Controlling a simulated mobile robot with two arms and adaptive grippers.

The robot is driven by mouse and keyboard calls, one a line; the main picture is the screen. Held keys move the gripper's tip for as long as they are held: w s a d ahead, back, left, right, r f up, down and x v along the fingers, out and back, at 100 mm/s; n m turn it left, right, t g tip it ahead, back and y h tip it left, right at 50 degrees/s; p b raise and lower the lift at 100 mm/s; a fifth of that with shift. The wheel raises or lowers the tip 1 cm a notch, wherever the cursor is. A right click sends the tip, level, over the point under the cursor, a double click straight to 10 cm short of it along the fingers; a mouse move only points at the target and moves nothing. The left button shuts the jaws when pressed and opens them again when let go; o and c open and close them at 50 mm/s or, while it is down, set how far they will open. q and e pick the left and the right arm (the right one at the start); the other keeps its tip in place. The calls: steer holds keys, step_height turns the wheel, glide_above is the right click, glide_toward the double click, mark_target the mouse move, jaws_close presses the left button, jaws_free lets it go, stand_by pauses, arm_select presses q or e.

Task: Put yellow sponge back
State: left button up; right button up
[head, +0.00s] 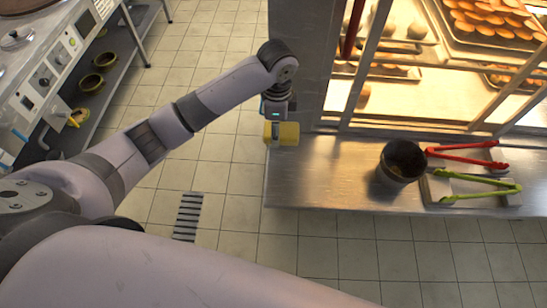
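The yellow sponge (288,133) is at the left end of the metal counter (325,185), by the corner of the lit cabinet. My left gripper (276,124) points down at it, and a grey finger shows against the sponge's face. The gripper appears shut on the sponge. The far finger is hidden, and I cannot tell whether the sponge touches the counter. My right gripper is not in view.
A dark round container (402,160), red tongs (465,155) and green tongs (478,188) are on the counter's right part. The lit cabinet (420,100) holds trays of food. An equipment bench (60,60) with bowls (92,82) below stands left.

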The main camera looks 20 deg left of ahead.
mark_target(276, 163)
arm_select(q)
step_height(276, 163, down, 15)
steer(key=shift+r+b, duration=0.2)
steer(key=shift+b, duration=0.3)
steer(key=shift+f, duration=0.2)
steer(key=o, duration=1)
steer(key=shift+o, duration=0.2)
steer(key=shift+r, duration=0.1)
step_height(276, 163, up, 12)
steer(key=shift+r+p, duration=0.15)
steer(key=shift+p, duration=0.35)
